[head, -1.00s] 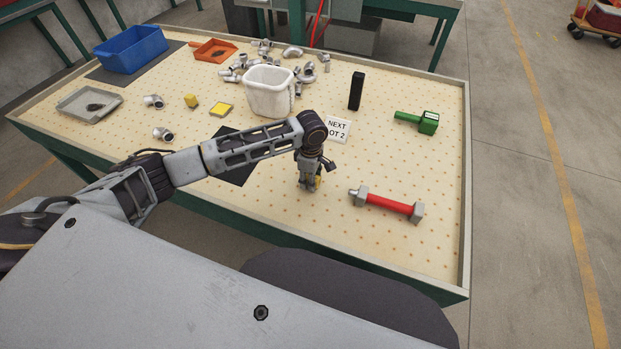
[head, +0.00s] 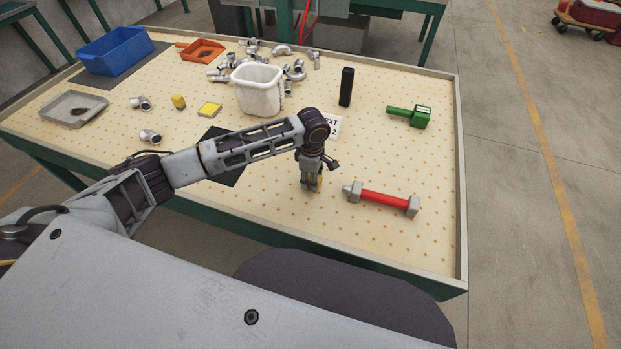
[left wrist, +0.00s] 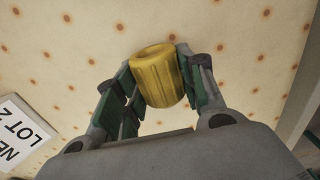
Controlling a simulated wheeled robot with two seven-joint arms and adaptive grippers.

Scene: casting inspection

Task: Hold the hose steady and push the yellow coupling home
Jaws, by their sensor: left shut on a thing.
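The red hose (head: 384,197) lies on the pegboard table, held between two grey blocks, with a metal end (head: 347,188) pointing left. My left gripper (head: 311,186) is just left of that metal end, pointing down, apart from it. In the left wrist view it (left wrist: 160,85) is shut on the yellow coupling (left wrist: 160,76), a ribbed hollow cylinder between the two fingers. In the head view the coupling is mostly hidden by the fingers. My right gripper is not in view.
A white bin (head: 259,90) stands behind my arm, with metal pipe fittings (head: 297,70) around it. A sign (head: 333,128) lies partly behind my gripper.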

